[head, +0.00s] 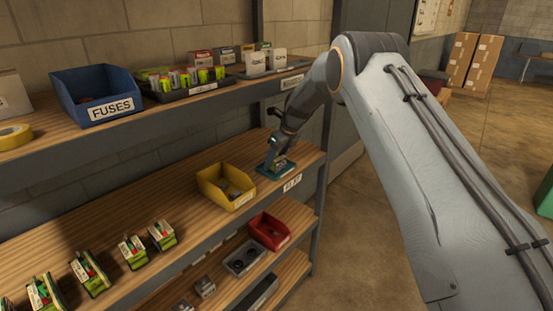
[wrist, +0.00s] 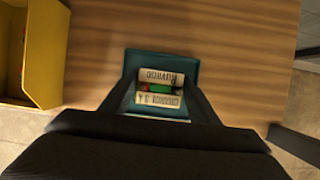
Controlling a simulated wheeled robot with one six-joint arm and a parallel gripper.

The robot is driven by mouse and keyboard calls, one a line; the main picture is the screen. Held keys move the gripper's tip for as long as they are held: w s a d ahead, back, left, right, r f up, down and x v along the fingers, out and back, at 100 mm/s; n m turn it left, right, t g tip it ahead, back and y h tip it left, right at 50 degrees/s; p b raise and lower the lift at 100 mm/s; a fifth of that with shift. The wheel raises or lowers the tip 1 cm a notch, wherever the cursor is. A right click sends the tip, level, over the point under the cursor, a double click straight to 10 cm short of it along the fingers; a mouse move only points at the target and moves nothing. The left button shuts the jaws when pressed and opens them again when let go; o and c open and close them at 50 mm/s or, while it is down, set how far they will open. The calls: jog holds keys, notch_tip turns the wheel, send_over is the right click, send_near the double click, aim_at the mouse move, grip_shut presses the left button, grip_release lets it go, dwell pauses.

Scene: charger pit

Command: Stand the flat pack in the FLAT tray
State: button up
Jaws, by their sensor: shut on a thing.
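The teal FLAT tray (head: 266,174) sits at the right end of the middle shelf, above a white edge label (head: 292,183). My gripper (head: 279,160) reaches down over the tray and is shut on a pack. The wrist view shows the pack (wrist: 157,77) between the fingers, with pale printed labels and a green and red part between them. The teal tray (wrist: 191,62) shows behind and around the pack in that view. The pack appears inside the tray outline. I cannot tell whether it touches the tray floor; its lower part is hidden.
A yellow bin (head: 214,189) stands just left of the tray. Several similar packs (head: 133,251) stand in a row farther left. The upper shelf (head: 160,105) with a blue FUSES bin (head: 95,95) overhangs behind. A red bin (head: 268,231) is on the shelf below.

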jog(key=o, duration=1.5)
jog(key=shift+f, duration=0.1)
jog(key=shift+r, duration=0.45)
jog(key=b+v, duration=0.4)
jog(key=v, duration=0.7)
jog(key=shift+s+d+r, duration=0.2)
